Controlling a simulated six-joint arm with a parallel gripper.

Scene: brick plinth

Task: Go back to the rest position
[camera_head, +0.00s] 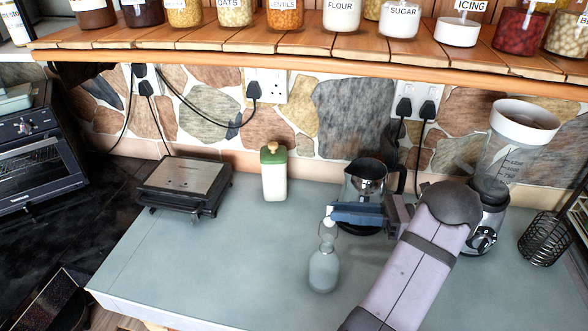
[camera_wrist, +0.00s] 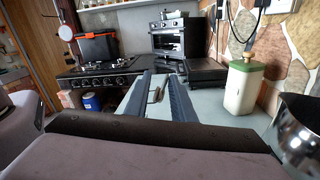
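My gripper (camera_head: 345,214) is above the counter and points left in the head view. In the wrist view its two blue-grey fingers (camera_wrist: 160,82) stand apart. No gripped object is clear between them; a small light and brown shape shows in the gap, too small to identify. A glass bottle (camera_head: 324,270) with a pale round stopper stands upright on the counter, just in front of and below the fingertips. From the head view I cannot tell whether they touch the stopper.
A glass and metal jug (camera_head: 365,180) stands close behind my gripper. A green-lidded canister (camera_head: 274,178) and a black grill (camera_head: 186,187) stand left, a blender (camera_head: 492,180) and wire basket (camera_head: 544,238) right. A jar-laden wooden shelf (camera_head: 300,47) runs above. The front-left counter is clear.

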